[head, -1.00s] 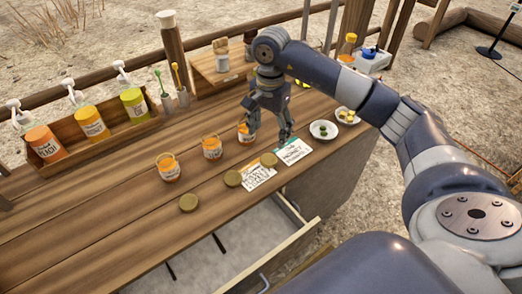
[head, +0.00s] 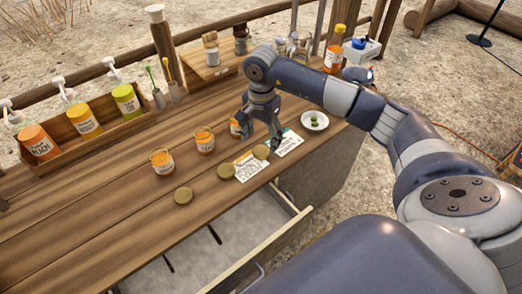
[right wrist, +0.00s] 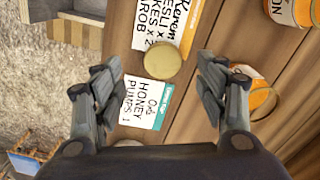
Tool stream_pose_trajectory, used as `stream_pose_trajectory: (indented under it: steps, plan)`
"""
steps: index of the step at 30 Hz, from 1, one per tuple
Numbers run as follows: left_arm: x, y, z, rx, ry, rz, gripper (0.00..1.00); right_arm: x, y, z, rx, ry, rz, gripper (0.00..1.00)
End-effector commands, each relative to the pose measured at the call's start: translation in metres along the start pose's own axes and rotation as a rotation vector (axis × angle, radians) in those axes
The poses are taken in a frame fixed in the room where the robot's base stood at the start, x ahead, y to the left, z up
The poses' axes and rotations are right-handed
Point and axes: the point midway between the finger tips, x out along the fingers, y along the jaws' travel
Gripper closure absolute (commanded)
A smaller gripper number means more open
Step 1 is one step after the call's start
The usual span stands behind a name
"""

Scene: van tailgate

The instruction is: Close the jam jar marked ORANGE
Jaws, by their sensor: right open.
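Three open glass jars with orange labels stand in a row on the wooden counter (head: 90,215): a near jar (head: 162,162), a middle jar (head: 204,141) and a far jar (head: 236,128) partly hidden by my right gripper. I cannot read which is marked ORANGE. Three gold lids lie in front: a near lid (head: 183,196), a middle lid (head: 226,172) and a far lid (head: 261,152). My right gripper (head: 262,137) is open and empty above the far lid. In the right wrist view that lid (right wrist: 163,60) shows between the fingers. My left gripper is out of view.
Two written cards (head: 251,166) (head: 289,143) lie by the far lid. A plate (head: 314,120) stands right of the gripper. A wooden rack (head: 88,136) of pump bottles is at the back left. An open drawer (head: 250,240) juts out below the counter's front edge.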

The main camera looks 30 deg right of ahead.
Motion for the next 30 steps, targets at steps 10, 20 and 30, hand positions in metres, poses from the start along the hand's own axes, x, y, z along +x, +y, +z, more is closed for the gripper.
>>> stream_pose_trajectory:
  steps: [10, 20, 30]
  plan:
    - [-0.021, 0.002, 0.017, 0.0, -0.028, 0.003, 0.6, 0.036, -0.003, -0.004, 0.001, -0.003, 0.003, 0.34]
    - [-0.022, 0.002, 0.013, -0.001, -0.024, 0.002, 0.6, 0.052, -0.004, -0.005, 0.001, 0.002, -0.002, 0.34]
    - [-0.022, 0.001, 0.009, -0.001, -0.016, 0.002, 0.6, 0.051, -0.004, -0.005, 0.001, 0.001, -0.002, 0.58]
